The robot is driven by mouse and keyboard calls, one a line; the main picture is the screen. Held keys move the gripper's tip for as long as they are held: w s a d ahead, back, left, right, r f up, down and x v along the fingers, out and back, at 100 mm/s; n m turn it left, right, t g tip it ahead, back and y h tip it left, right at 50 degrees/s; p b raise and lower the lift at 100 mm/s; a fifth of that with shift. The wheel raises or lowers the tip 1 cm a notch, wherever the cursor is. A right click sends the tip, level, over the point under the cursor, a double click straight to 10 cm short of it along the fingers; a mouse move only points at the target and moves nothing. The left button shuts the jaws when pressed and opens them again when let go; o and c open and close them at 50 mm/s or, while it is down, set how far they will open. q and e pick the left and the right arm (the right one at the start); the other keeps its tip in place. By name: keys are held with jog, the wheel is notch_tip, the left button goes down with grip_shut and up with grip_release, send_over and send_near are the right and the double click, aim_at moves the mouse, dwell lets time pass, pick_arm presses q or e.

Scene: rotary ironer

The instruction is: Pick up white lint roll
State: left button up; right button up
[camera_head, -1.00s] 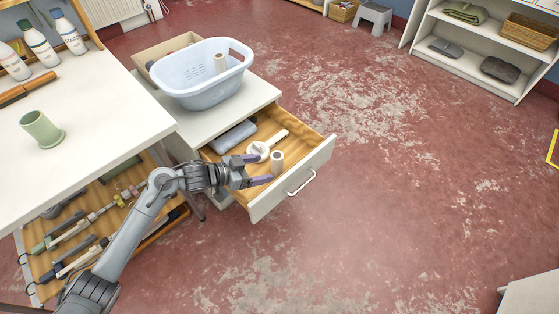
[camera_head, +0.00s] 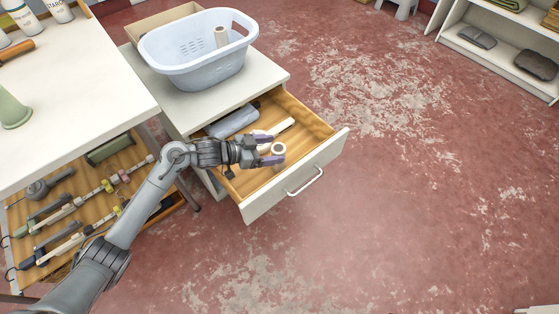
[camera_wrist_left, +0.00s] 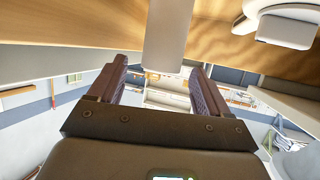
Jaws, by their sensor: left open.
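The white lint roll (camera_head: 279,149) stands upright in the open wooden drawer (camera_head: 308,128), near its front. My left gripper (camera_head: 268,149) is open and low in the drawer, its purple fingers pointing at the roll. In the left wrist view the roll (camera_wrist_left: 168,35) shows as a pale upright shape between the lines of the two fingers (camera_wrist_left: 160,75). I cannot tell whether either finger touches it. A white lint roller with a handle (camera_head: 284,126) lies behind the gripper, partly hidden. My right gripper is out of view.
The drawer front with its handle (camera_head: 304,183) stands close by. A grey-blue rolled cloth (camera_head: 232,122) lies at the drawer's back left. A white table (camera_head: 70,90) is at left.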

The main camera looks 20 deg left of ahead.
aim_at(283, 152)
pick_arm(q)
jog(key=f+b, duration=0.2)
jog(key=shift+w+d+f, duration=0.2)
jog(key=shift+f, duration=0.2)
jog(key=b+x, duration=0.1)
jog(key=x, duration=0.2)
jog(key=shift+w+d+b, duration=0.2)
jog(key=shift+w+b, duration=0.1)
jog(key=shift+b, duration=0.1)
jog(key=shift+w+d+f, duration=0.1)
jog(key=shift+w+d, duration=0.05)
jog(key=shift+d, duration=0.15)
jog(key=c, duration=1)
